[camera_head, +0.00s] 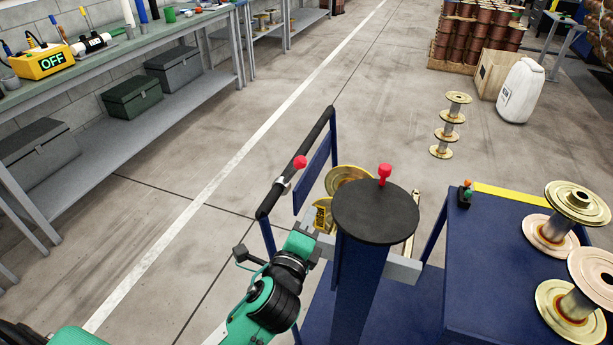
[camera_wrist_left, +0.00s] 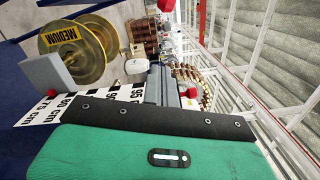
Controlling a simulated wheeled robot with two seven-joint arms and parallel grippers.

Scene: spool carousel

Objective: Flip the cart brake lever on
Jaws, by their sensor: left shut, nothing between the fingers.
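The brake lever (camera_head: 300,162) appears as a short pale stem with a red knob, clamped on the cart's black handle bar (camera_head: 292,172). My left gripper (camera_head: 308,231) is below and slightly right of the lever in the head view, apart from it, next to a brass-coloured spool. Its fingers are shut and empty. In the left wrist view the grey fingers (camera_wrist_left: 172,88) point away from the camera. A small red thing shows beside them, but I cannot tell whether it is the lever knob. My right gripper is out of view.
A dark round disc (camera_head: 375,212) on a blue post carries another red knob (camera_head: 385,171). A spool labelled MEDIUM (camera_wrist_left: 80,50) is close to my left gripper. A blue table (camera_head: 490,250) with spools stands right. Floor left of the handle is clear up to the workbench (camera_head: 140,55).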

